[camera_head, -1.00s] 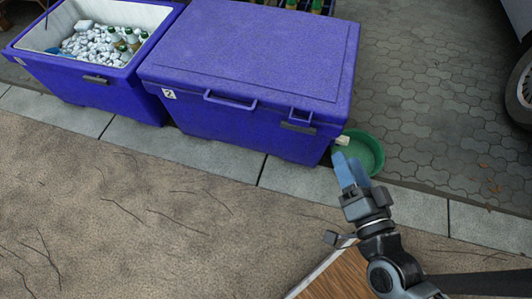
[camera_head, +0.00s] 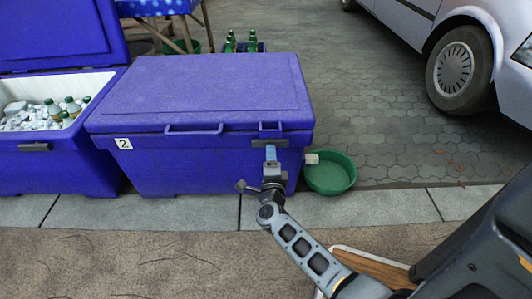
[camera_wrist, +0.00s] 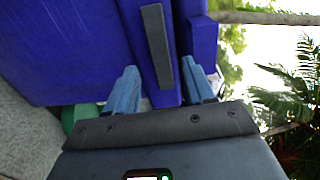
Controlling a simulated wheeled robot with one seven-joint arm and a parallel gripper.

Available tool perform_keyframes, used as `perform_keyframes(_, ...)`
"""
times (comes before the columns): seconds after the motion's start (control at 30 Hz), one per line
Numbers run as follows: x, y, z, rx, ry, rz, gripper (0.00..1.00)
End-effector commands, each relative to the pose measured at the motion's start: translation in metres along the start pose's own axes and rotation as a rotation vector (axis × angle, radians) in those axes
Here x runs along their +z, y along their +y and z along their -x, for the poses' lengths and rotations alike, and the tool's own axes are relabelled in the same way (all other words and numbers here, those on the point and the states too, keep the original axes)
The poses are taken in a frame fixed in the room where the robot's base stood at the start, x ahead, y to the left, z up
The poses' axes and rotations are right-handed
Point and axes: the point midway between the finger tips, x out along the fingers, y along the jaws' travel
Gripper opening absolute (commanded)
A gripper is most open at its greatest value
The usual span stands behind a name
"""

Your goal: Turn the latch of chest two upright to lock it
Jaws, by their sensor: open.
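Chest two (camera_head: 200,150) is a closed blue cooler marked "2" on its front. Its latch (camera_head: 262,143) is a dark grey bar lying level at the right of the front, under the lid edge. My gripper (camera_head: 271,152) is just in front of the latch, its blue fingers partly covering it. In the wrist view the latch (camera_wrist: 155,45) runs lengthwise, with its near end between the open fingers of my gripper (camera_wrist: 160,82). The jaws are empty, one finger on each side of the bar. I cannot tell whether either touches it.
An open blue chest (camera_head: 50,160) with ice and bottles stands to the left, its own latch (camera_head: 34,147) level. A green basin (camera_head: 330,174) sits right of chest two, below a white spout (camera_head: 311,158). A car (camera_head: 440,40) is parked at the back right.

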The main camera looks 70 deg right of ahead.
Motion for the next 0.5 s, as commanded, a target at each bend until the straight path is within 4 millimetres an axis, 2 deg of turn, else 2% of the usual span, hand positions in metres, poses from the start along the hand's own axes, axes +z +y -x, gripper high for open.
perform_keyframes(0.2, 0.000, 0.002, -0.034, -0.001, 0.000, 0.001, 0.53)
perform_keyframes(0.33, 0.000, 0.001, -0.046, -0.001, -0.001, 0.001, 0.53)
perform_keyframes(0.5, 0.000, 0.001, -0.051, 0.000, -0.001, 0.002, 0.53)
